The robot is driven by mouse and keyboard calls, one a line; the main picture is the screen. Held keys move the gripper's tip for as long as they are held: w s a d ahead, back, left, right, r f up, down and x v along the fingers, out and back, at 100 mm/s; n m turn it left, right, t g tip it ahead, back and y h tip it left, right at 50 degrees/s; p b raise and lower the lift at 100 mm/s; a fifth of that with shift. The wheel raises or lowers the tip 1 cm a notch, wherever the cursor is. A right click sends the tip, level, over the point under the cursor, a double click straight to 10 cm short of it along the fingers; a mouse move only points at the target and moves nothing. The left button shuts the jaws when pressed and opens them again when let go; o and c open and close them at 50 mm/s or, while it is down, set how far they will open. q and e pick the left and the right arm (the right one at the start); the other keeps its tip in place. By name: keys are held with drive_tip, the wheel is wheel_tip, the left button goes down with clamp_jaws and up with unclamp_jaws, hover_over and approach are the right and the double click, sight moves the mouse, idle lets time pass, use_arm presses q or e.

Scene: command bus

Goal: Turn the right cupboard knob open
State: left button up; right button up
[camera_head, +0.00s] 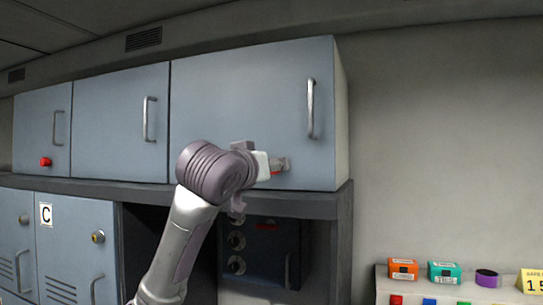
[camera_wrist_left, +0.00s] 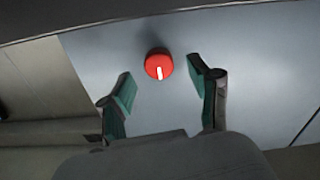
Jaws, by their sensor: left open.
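The right cupboard (camera_head: 250,105) is a closed grey-blue door with a vertical metal handle (camera_head: 311,108). Its red round knob (camera_wrist_left: 158,66) with a white mark shows in the left wrist view. In the head view my gripper hides most of the knob, with only a bit of red showing. My left gripper (camera_head: 280,165) is at the lower part of this door. In the wrist view its green-padded fingers (camera_wrist_left: 162,82) are open and apart, with the knob ahead between the tips. I see no contact. My right gripper is not in view.
Two more closed cupboards (camera_head: 120,125) are to the left; the leftmost has a red knob (camera_head: 45,162). Below is a shelf edge (camera_head: 80,188) over lockers and a dark recess. Small coloured boxes (camera_head: 404,269) stand on a ledge at lower right. The wall to the right is clear.

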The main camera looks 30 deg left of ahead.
use_arm(q)
drive_tip(key=shift+p+x, duration=0.4)
drive_tip(key=shift+x, duration=0.85)
drive_tip(key=shift+w, duration=0.1)
drive_tip(key=shift+c, duration=0.3)
drive_tip(key=c, duration=1.1)
